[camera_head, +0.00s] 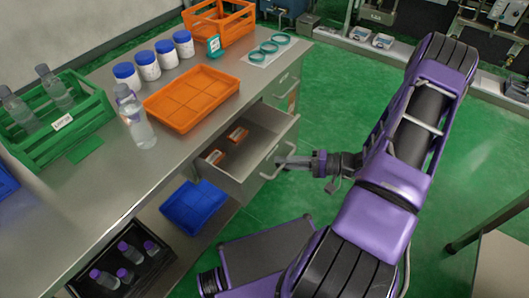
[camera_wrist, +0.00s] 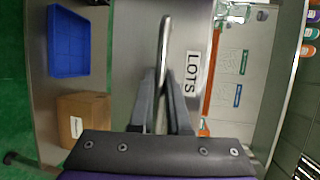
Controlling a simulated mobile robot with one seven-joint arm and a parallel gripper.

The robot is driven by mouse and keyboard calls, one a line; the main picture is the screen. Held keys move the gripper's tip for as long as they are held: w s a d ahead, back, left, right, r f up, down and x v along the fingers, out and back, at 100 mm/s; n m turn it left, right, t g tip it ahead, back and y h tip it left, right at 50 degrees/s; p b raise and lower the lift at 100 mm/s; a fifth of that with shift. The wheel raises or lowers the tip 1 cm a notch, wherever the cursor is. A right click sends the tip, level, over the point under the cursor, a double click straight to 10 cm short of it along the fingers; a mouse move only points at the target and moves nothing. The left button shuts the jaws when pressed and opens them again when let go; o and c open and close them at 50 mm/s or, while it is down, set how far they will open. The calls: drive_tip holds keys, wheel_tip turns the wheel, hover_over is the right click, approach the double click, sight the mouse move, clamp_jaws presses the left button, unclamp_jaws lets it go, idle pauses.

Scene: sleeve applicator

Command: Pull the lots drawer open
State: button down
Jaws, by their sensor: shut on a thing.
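The lots drawer (camera_head: 262,128) stands pulled out from the steel bench, with small orange-and-white items (camera_head: 237,134) inside. In the wrist view its front carries a LOTS label (camera_wrist: 192,73) and a bar handle (camera_wrist: 165,45). My gripper (camera_head: 290,163) is at the drawer front in the head view. In the wrist view my gripper (camera_wrist: 162,88) has its two fingers closed on either side of the handle. How far the drawer can still travel does not show.
An orange divided tray (camera_head: 192,97), a clear bottle (camera_head: 133,118), a green crate (camera_head: 58,118) and several blue-lidded jars (camera_head: 148,66) stand on the bench top. A blue tray (camera_head: 193,206) is on the shelf below.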

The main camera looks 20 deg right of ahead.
drive_tip(key=s+d+b, duration=0.1)
drive_tip(key=s+d, duration=0.3)
drive_tip(key=s, duration=0.2)
drive_tip(key=shift+s+d, duration=0.25)
drive_tip(key=shift+d, duration=0.15)
drive_tip(key=c, duration=1.2)
unclamp_jaws()
drive_tip(key=shift+o, duration=0.2)
drive_tip(key=v, duration=1.7)
drive_tip(key=shift+s+r+b, duration=0.15)
drive_tip(key=shift+b, duration=0.15)
drive_tip(key=shift+d, duration=0.1)
